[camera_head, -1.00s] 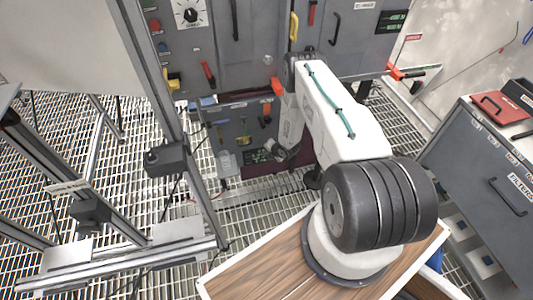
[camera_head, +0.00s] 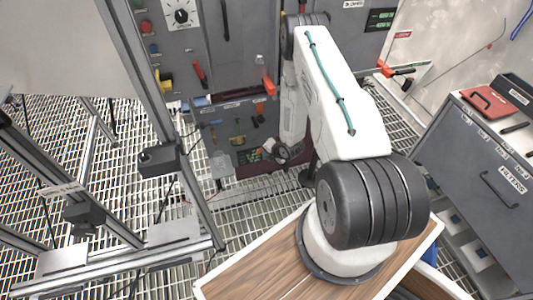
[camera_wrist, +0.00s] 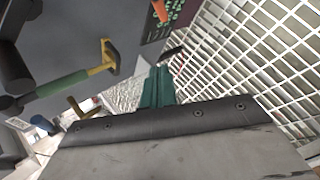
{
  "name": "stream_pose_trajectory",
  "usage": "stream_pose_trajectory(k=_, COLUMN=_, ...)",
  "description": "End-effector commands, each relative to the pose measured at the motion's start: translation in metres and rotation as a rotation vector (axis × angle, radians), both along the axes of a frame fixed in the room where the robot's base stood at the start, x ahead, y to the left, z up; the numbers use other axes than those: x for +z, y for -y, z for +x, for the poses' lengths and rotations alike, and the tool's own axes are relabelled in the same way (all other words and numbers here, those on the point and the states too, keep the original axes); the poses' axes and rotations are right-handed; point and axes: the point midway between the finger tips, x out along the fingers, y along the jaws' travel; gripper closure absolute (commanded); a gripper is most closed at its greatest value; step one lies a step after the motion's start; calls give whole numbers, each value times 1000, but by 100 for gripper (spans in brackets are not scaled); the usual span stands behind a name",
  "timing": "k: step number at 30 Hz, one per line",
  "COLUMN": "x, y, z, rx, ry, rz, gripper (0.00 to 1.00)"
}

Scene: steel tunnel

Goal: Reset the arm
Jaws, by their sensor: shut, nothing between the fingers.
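My arm stands on a wood-topped base and rises in the head view, with its white upper link and teal cable toward the cabinet. Its wrist end is low in front of the tool board, and the fingers are not clear in that view. In the wrist view, my gripper (camera_wrist: 158,78) shows as two green fingers close together, shut and empty. They point toward the open grating floor beside the grey board. No object touches them that I can see.
A hammer-like tool (camera_wrist: 72,84) with a green handle is left of the fingers. The grey control cabinet (camera_head: 220,45) stands ahead, with a tool board (camera_head: 218,138) below. A metal frame (camera_head: 170,130) is left; a grey drawer unit (camera_head: 470,160) is right. Grating floor (camera_head: 130,150) lies between.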

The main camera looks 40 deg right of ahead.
Motion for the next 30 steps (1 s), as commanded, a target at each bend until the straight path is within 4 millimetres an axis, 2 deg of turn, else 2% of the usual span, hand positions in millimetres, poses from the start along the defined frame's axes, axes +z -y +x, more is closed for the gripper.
stream_pose_trajectory(k=5, x=6, y=0, z=-4, rx=1, ry=0, rz=-1, gripper=100)
stream_pose_trajectory(k=13, x=2, y=0, z=-8, rx=-54, ry=-32, rz=45, gripper=100)
stream_pose_trajectory(k=16, x=-10, y=0, z=-26, rx=-159, ry=-141, rz=111, gripper=100)
stream_pose_trajectory(k=18, x=-22, y=-2, z=-51, rx=-264, ry=-255, rz=163, gripper=100)
stream_pose_trajectory(k=20, x=-24, y=-2, z=-71, rx=-361, ry=-348, rz=201, gripper=100)
stream_pose_trajectory(k=23, x=-11, y=2, z=-89, rx=-524, ry=-471, rz=239, gripper=100)
stream_pose_trajectory(k=26, x=16, y=7, z=-99, rx=-683, ry=-566, rz=259, gripper=100)
stream_pose_trajectory(k=30, x=64, y=10, z=-107, rx=-891, ry=-660, rz=271, gripper=100)
